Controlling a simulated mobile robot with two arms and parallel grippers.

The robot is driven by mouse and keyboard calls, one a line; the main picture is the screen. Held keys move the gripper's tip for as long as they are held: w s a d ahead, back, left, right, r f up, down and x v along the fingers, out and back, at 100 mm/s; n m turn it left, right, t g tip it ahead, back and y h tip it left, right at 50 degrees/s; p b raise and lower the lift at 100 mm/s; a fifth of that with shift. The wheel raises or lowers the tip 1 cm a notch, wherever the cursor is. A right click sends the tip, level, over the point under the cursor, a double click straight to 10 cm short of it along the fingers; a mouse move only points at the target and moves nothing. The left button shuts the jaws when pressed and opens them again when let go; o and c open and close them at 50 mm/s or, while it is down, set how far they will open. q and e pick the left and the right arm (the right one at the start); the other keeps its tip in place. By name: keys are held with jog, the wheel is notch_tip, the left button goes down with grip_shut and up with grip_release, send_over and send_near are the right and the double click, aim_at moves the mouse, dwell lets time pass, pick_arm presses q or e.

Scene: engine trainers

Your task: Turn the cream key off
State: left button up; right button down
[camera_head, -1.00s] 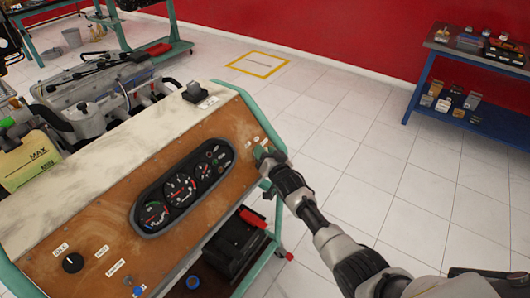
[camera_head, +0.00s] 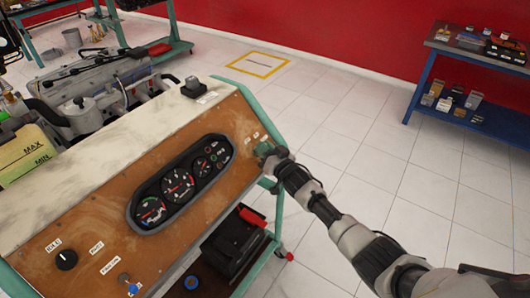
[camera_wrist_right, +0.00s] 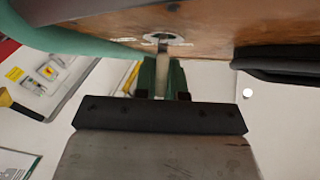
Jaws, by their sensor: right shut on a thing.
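The cream key (camera_wrist_right: 161,72) sits in a round ignition lock (camera_wrist_right: 164,38) on the brown panel, as the right wrist view shows. My right gripper (camera_wrist_right: 161,80) is shut on the key, its green fingers on either side of it. In the head view my right gripper (camera_head: 267,152) is at the right end of the control panel (camera_head: 80,235) and hides the key and most of the lock. The angle of the key is hard to tell. My left gripper is not in view.
The panel carries a gauge cluster (camera_head: 180,183), a black knob (camera_head: 66,260) and a blue-topped switch (camera_head: 124,278). A green frame rail runs along its right edge. A black battery (camera_head: 232,243) sits below. A blue shelf (camera_head: 470,85) stands far right; the tiled floor between is clear.

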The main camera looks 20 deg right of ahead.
jog(key=n+y+b, duration=0.2)
jog(key=n, duration=0.1)
jog(key=n+g+y+b, duration=0.1)
jog(key=y, duration=0.1)
jog(key=shift+f+n, duration=0.25)
jog(key=shift+n, duration=0.15)
jog(key=shift+r+n+g+y+b, duration=0.2)
jog(key=shift+n+g+y+b, duration=0.6)
jog(key=shift+n+y+b, duration=0.7)
jog(key=shift+a+n, duration=0.1)
jog(key=shift+n, duration=0.2)
jog(key=c, duration=1.2)
grip_release()
jog(key=shift+s, duration=0.1)
jog(key=v, duration=1)
jog(key=shift+s+d, duration=0.25)
